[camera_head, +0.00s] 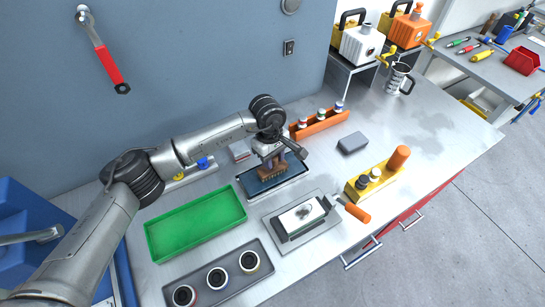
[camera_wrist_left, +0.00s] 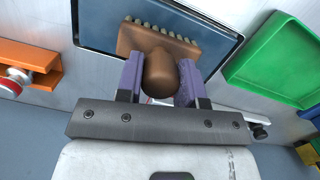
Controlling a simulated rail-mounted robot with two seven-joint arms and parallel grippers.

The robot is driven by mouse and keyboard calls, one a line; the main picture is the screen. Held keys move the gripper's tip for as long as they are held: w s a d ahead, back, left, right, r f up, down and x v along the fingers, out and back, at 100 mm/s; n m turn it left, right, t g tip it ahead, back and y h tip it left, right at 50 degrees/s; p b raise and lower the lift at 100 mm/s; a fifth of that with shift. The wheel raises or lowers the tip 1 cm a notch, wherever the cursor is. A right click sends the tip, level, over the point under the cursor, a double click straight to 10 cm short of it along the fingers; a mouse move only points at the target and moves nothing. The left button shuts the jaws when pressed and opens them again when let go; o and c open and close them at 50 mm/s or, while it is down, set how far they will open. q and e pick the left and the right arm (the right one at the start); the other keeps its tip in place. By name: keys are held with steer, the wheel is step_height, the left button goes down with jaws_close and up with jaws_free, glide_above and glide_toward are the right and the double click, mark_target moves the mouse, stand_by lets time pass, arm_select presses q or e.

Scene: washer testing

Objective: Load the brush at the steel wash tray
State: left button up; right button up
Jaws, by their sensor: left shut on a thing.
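The brown brush (camera_wrist_left: 160,38) has a knob handle and a row of pale bristles at its far edge. My left gripper (camera_head: 272,158) is shut on the knob, with a purple finger on each side in the left wrist view (camera_wrist_left: 159,82). The steel wash tray (camera_head: 260,189), with dark blue inside, lies directly below the brush; it also shows in the left wrist view (camera_wrist_left: 95,22). The brush (camera_head: 275,168) is over or in the tray; I cannot tell whether the bristles touch. The right gripper is not in view.
A green tray (camera_head: 195,225) lies to the left of the wash tray. A plate on a stand (camera_head: 302,216) and an orange-handled tool (camera_head: 354,212) are in front. An orange rack (camera_head: 321,123) stands behind. A grey block (camera_head: 352,143) lies right, with free bench beyond.

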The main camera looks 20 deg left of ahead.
arm_select(q)
steer(key=shift+r+p, duration=1.75)
steer(key=shift+r, duration=1.75)
steer(key=shift+d+f, duration=0.1)
